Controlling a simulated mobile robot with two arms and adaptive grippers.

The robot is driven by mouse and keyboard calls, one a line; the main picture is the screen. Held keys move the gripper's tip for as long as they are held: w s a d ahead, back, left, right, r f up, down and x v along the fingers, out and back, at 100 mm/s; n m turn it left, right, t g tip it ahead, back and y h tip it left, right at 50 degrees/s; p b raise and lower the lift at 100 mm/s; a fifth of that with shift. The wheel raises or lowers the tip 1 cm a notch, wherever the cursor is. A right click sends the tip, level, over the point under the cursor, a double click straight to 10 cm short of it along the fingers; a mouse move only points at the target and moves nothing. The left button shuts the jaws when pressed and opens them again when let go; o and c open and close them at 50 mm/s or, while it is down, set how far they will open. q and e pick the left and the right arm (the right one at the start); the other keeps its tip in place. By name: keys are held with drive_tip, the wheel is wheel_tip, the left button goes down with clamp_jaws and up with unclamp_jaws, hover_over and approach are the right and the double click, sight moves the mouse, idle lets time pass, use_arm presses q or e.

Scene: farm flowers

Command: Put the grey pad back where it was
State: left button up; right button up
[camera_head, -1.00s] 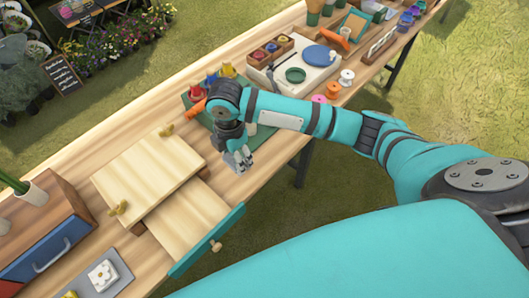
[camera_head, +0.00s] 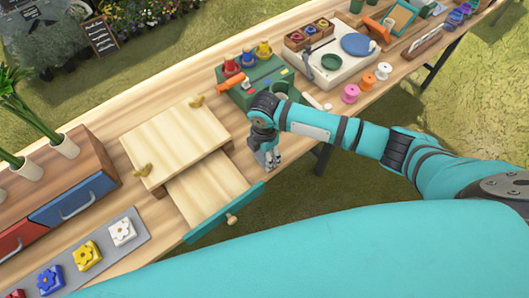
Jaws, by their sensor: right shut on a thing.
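My right gripper (camera_head: 267,158) points down over the front part of the wooden table, just right of the pulled-out drawer (camera_head: 208,188). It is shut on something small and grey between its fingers. This may be the grey pad, but it is too small to tell it from the grey fingers. I cannot tell whether it touches the table. The drawer belongs to a pale wooden box (camera_head: 178,140) and looks empty, with a teal front and a round knob. My left gripper is out of view.
A green stand (camera_head: 240,95) with coloured pegs and an orange-handled tool is behind my right gripper. A grey mat (camera_head: 140,258) with several flower blocks lies at lower left, near a chest with red and blue drawers (camera_head: 75,198). Spools (camera_head: 350,93) stand to the right.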

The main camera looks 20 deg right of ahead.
drive_tip(key=shift+f, duration=0.1)
drive_tip(key=o, duration=1)
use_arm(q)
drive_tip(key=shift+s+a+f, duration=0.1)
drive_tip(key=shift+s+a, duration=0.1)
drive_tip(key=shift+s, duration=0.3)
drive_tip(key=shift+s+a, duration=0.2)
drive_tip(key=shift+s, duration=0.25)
use_arm(e)
drive_tip(key=shift+r, duration=0.3)
use_arm(q)
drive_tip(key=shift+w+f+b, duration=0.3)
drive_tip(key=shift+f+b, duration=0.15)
drive_tip(key=shift+b, duration=0.05)
use_arm(e)
wheel_tip(320, 180, up, 12)
drive_tip(key=shift+f, duration=0.15)
